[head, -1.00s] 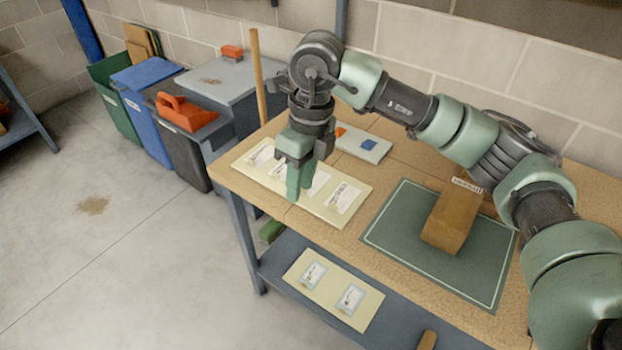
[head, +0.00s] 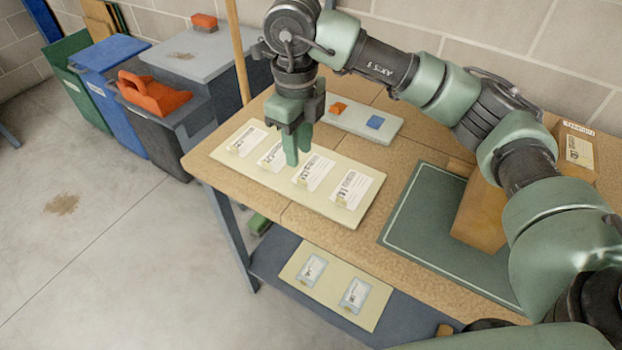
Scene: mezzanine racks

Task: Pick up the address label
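Several white address labels lie in a row on a cream backing board (head: 345,217) at the left of the workbench. They are a far-left label (head: 246,141), a second one (head: 272,158) partly behind my gripper, a third (head: 313,173) and a right-hand one (head: 350,190). My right gripper (head: 297,152) points down over the board, its tips between the second and third labels. I cannot tell whether the tips touch the board or how far the fingers are apart. No label shows in them. My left gripper is not in view.
A grey tray (head: 350,124) with orange and blue pieces lies behind the board. A brown box (head: 476,218) stands on the green mat (head: 425,220), and a labelled carton (head: 582,165) is behind my arm. The lower shelf (head: 268,262) holds another card (head: 333,289) with two labels.

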